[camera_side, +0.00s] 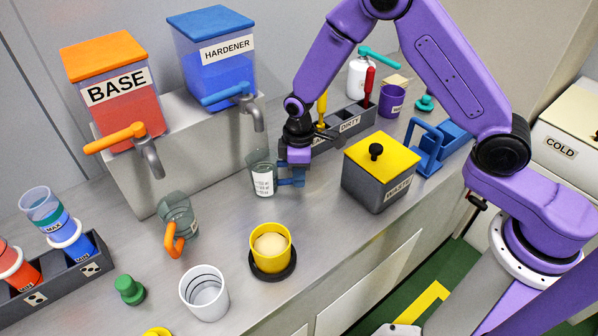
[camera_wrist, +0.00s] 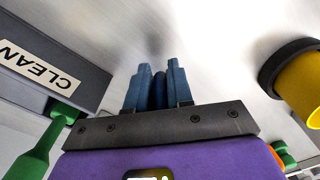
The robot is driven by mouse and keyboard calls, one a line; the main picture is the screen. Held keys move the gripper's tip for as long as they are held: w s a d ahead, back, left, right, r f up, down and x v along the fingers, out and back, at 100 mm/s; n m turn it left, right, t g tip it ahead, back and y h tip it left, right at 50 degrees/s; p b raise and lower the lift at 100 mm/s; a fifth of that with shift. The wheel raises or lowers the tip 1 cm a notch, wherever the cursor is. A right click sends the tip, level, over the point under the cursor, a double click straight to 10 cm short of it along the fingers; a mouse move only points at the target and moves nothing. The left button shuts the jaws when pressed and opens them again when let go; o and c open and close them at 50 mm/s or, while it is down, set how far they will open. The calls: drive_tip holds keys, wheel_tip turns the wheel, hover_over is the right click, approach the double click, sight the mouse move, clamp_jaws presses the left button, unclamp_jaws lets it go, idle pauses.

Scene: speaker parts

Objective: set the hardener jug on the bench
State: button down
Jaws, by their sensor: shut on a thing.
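The hardener jug (camera_side: 262,178) is a clear grey-green cup with a white marked label. It stands upright below the spout of the blue hardener tap (camera_side: 240,95), in front of the metal stand. My gripper (camera_side: 291,177) is at its right side, shut on its handle. In the wrist view my gripper's blue fingers (camera_wrist: 156,88) close around a dark blue piece, likely the handle; the jug's body does not show there. The jug's base is at or close to the bench (camera_side: 330,230); I cannot tell whether it touches.
A jug with an orange handle (camera_side: 178,215) stands to the left. A yellow cup (camera_side: 270,248), a white cup (camera_side: 204,292) and a green knobbed piece (camera_side: 129,290) are in front. The waste box (camera_side: 378,175) is to the right. A brush holder (camera_side: 350,122) stands behind my gripper.

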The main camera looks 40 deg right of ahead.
drive_tip(key=shift+f, duration=0.2)
drive_tip(key=c, duration=0.9)
unclamp_jaws()
wheel_tip(320, 180, up, 17)
drive_tip(key=s+d, duration=0.3)
drive_tip(key=s, duration=0.7)
drive_tip(key=s+d+r+n, duration=0.1)
drive_tip(key=s+d, duration=0.3)
drive_tip(key=s, duration=0.6)
drive_tip(key=s+d+r+n, duration=0.1)
drive_tip(key=s+d, duration=0.3)
drive_tip(key=s, duration=0.6)
drive_tip(key=shift+r, duration=0.2)
